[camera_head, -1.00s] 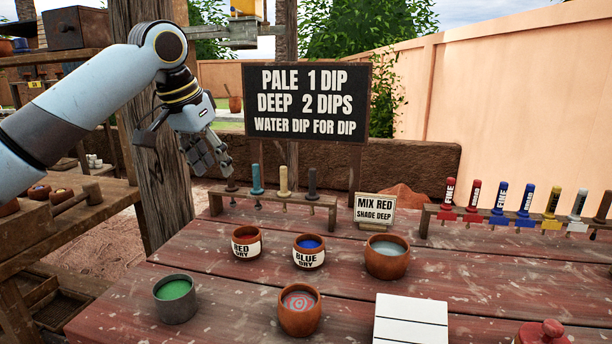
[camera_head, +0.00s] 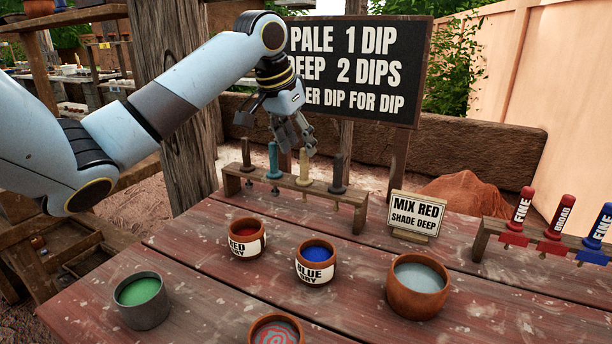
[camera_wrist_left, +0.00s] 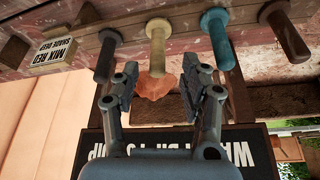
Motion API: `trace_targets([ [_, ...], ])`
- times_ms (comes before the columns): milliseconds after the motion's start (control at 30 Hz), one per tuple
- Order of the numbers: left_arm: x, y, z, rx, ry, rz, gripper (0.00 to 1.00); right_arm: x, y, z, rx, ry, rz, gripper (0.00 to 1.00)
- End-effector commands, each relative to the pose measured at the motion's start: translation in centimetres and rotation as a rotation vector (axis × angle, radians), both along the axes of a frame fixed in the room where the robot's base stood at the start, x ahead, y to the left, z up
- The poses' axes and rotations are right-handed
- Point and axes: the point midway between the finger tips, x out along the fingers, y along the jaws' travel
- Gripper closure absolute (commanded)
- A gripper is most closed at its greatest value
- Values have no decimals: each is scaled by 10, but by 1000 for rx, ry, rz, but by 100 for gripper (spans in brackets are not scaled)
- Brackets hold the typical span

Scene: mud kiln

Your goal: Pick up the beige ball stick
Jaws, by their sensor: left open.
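The beige ball stick (camera_head: 304,165) stands upright in a wooden rack (camera_head: 232,187) at the back of the table, between a teal stick (camera_head: 273,160) and a dark grey stick (camera_head: 338,172). In the left wrist view the beige stick (camera_wrist_left: 157,48) shows upside down, beyond the fingertips and roughly between them. My left gripper (camera_head: 297,146) is open and empty, pointing down just behind and above the beige stick's top. Its two fingers (camera_wrist_left: 160,86) stand apart in the wrist view. My right gripper is not in view.
A red pot (camera_head: 246,240), a blue pot (camera_head: 315,263), a clay bowl (camera_head: 418,286) and a green pot (camera_head: 142,301) stand in front of the rack. A brown stick (camera_head: 246,152) is at the rack's left end. A sign (camera_head: 416,214) stands right of the rack.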

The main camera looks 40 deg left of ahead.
Motion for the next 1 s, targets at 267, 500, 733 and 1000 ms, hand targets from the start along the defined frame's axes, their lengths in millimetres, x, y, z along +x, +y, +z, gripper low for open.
trace_targets([
  [267, 11, -3, -37, -4, 2, 1, 55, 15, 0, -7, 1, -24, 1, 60],
  [500, 17, -2, -48, 0, -1, -1, 55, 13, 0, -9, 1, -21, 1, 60],
  [733, 17, -2, -48, 0, 0, -1, 74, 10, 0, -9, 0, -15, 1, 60],
  [1000, 16, -2, -48, 0, 0, -1, 100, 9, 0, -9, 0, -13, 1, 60],
])
